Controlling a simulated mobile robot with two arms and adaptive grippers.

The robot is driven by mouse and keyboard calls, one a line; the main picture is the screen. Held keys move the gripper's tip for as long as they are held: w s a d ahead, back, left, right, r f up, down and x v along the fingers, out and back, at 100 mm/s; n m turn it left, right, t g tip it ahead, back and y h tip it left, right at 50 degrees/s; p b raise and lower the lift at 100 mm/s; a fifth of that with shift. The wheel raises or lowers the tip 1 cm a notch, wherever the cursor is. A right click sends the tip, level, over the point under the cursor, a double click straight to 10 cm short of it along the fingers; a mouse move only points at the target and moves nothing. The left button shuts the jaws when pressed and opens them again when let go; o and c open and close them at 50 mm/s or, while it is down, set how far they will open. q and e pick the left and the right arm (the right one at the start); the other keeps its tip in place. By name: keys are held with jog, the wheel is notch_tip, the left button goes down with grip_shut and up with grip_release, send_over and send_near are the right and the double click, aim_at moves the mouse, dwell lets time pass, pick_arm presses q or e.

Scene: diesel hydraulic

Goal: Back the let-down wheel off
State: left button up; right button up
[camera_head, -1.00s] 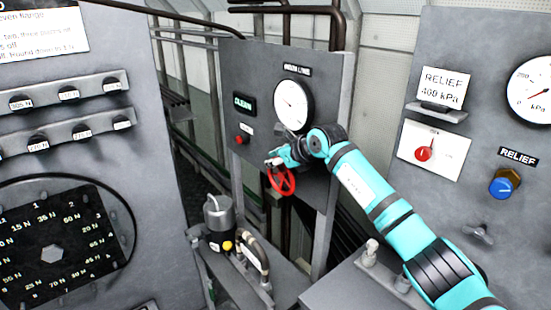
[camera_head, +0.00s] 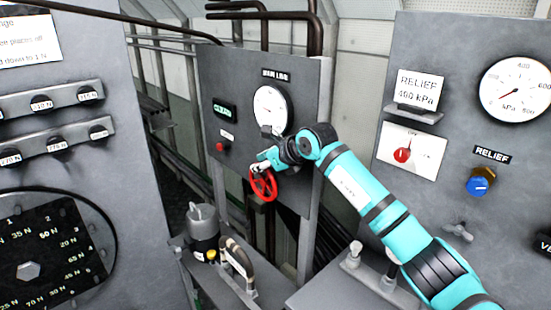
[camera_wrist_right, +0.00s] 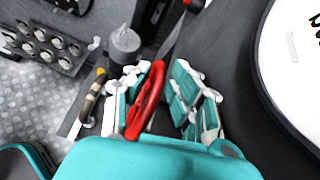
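The red let-down wheel (camera_head: 263,185) is mounted low on the grey gauge panel, below the round gauge. My right gripper (camera_head: 265,164) is at the wheel's upper rim in the head view, with the arm reaching in from the lower right. In the right wrist view the red wheel (camera_wrist_right: 148,100) lies between the two fingers of my right gripper (camera_wrist_right: 155,98). The fingers are spread, and a dark gap shows between the wheel and the right finger. Whether the left finger touches the rim is unclear. My left gripper is out of view.
The gauge (camera_head: 270,108) and a red button (camera_head: 220,146) are on the same panel. A grey canister (camera_head: 203,228) and a curved hose (camera_head: 238,255) stand below on a bench. The relief panel (camera_head: 395,60) with its blue knob (camera_head: 478,184) is to the right.

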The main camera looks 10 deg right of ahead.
jog(key=v, duration=0.8)
jog(key=shift+s+d+r, duration=0.2)
jog(key=shift+s+d, duration=0.05)
jog(key=shift+o, duration=0.2)
